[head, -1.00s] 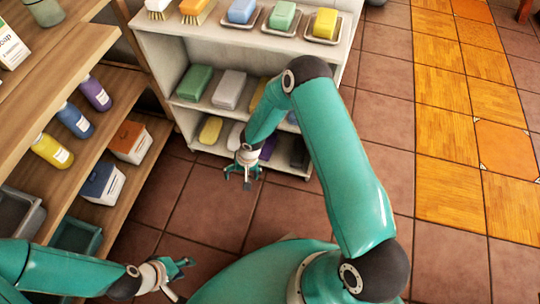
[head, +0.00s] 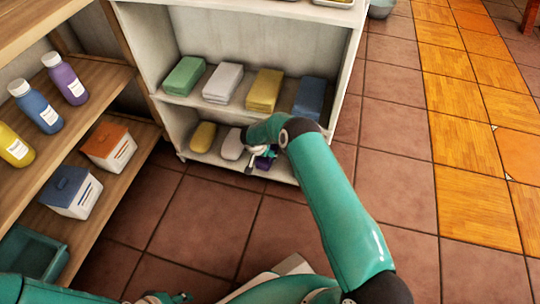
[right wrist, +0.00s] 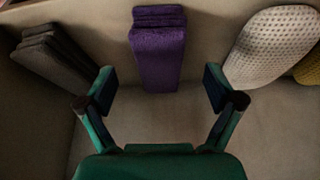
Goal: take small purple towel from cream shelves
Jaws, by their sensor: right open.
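The small purple towel (right wrist: 158,55) lies folded on the bottom shelf of the cream shelves (head: 151,60). In the head view only a bit of the purple towel (head: 264,162) shows past my right gripper (head: 258,158). In the right wrist view my right gripper (right wrist: 163,92) is open, with its fingers apart and the towel's near end centred ahead between them, not gripped. My left gripper (head: 170,298) is low at the bottom edge of the head view, and its fingers are too small and cut off to judge.
On the bottom shelf, a white textured item (right wrist: 275,48) lies right of the towel and dark folded cloths (right wrist: 58,58) lie left of it in the wrist view. Folded towels, such as a yellow one (head: 264,90), sit on the shelf above. A wooden rack (head: 90,92) stands at left.

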